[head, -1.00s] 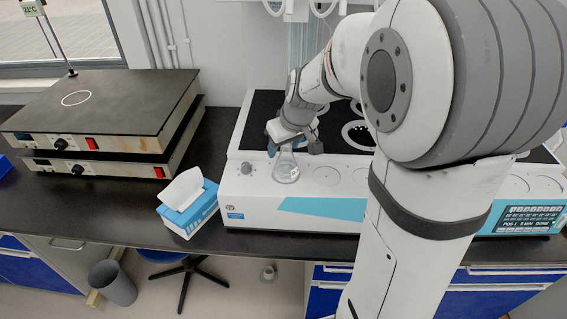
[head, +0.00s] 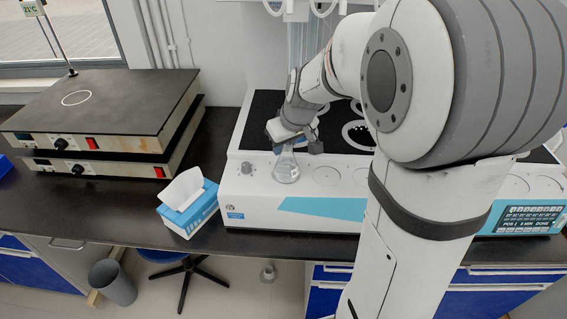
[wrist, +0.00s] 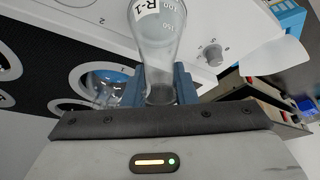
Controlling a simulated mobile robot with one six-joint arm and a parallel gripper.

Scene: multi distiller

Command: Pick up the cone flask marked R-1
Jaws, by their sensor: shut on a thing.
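The cone flask marked R-1 is clear glass with a white label and volume marks; it fills the top middle of the wrist view (wrist: 158,40). In the head view the flask (head: 286,167) is at the front left of the white distiller, beside its knob. My gripper (wrist: 160,88) is shut on the flask's neck, with a blue finger on each side. In the head view my gripper (head: 287,140) is just above the flask body. I cannot tell whether the flask's base touches the distiller.
The white distiller (head: 250,205) has several round positions and a display panel (head: 524,219) at the right. A tissue box (head: 187,205) stands on the dark bench to its left. Two stacked hot plates (head: 120,110) stand further left. Another round glass vessel (wrist: 102,85) shows in the wrist view.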

